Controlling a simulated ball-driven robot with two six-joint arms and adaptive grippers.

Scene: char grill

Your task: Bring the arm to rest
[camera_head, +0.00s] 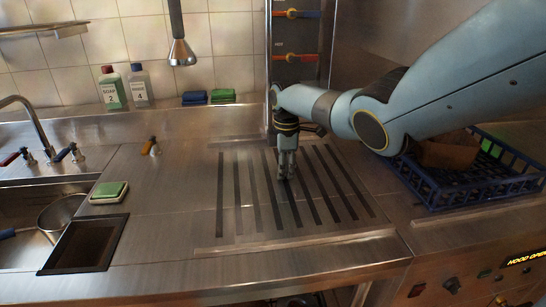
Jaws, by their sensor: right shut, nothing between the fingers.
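My right arm (438,92) comes in from the right, a pale blue-grey arm with dark joints. My right gripper (287,174) points down over the slotted part of the steel counter (170,215), near the middle of the view. Its fingers are together and hold nothing. I cannot tell whether the fingertips touch the counter. My left gripper is not in view.
A blue crate (470,198) stands on the right, partly behind my arm. A sink with a strainer (60,215), a dark square opening (87,243) and a green-and-white sponge (109,191) are on the left. Bottles (113,90) stand at the back. The slotted surface is otherwise clear.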

